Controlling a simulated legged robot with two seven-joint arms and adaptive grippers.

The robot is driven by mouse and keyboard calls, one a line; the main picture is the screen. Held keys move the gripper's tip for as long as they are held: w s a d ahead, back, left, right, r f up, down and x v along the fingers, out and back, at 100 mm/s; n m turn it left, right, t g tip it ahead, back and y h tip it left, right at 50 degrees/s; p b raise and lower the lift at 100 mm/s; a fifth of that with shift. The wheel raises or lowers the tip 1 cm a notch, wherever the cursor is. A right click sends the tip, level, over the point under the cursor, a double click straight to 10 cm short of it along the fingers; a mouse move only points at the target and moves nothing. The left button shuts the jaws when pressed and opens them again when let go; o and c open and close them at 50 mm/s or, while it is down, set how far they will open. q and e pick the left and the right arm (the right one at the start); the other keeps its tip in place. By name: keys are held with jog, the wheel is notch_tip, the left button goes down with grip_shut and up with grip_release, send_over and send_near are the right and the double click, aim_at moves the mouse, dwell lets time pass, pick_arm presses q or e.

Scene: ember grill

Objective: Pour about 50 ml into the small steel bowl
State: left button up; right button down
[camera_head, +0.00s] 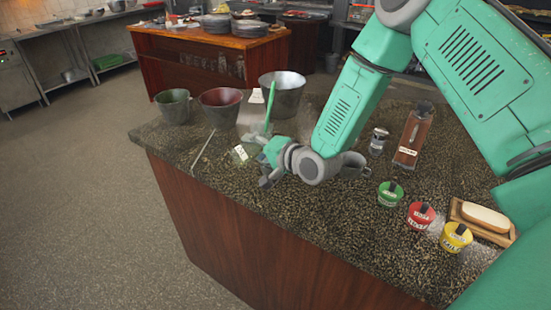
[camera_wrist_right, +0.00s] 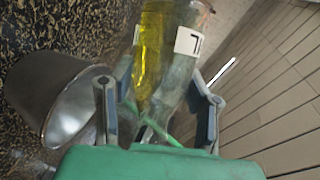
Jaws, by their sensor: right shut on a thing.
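My right gripper (camera_head: 268,168) reaches in from the right over the left half of the counter. It is shut on a clear glass bottle with a white label (camera_head: 241,152). In the right wrist view the bottle (camera_wrist_right: 186,72) sits between the two fingers (camera_wrist_right: 158,115), with yellow liquid (camera_wrist_right: 151,50) along one side. A grey metal vessel with a shiny rim (camera_wrist_right: 40,90) is left of the fingers. I cannot tell for certain that it is the small steel bowl. A rounded steel piece (camera_head: 353,162) shows partly behind my right wrist in the head view. My left gripper is out of view.
A dark bucket (camera_head: 174,107), a red-lined bucket (camera_head: 221,108) and a steel bucket (camera_head: 284,95) stand at the back left. A thin metal rod (camera_head: 203,145) lies nearby. Green (camera_head: 390,193), red (camera_head: 421,214) and yellow (camera_head: 456,237) tubs stand at right. The front counter strip is clear.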

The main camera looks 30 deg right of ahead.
jog(key=shift+a+r, duration=0.15)
jog(key=shift+a, duration=0.15)
jog(key=shift+d, duration=0.2)
jog(key=shift+d+m+b, duration=0.25)
jog(key=shift+m+b, duration=0.05)
jog(key=shift+d+r+t+y, duration=0.2)
jog(key=shift+t+y, duration=0.1)
jog(key=shift+y, duration=0.1)
jog(key=shift+a+m, duration=0.35)
jog(key=shift+m, duration=0.05)
jog(key=shift+a+b, duration=0.1)
jog(key=shift+b, duration=0.25)
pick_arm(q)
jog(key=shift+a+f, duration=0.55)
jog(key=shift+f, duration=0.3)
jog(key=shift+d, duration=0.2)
pick_arm(e)
jog(key=shift+d, duration=0.3)
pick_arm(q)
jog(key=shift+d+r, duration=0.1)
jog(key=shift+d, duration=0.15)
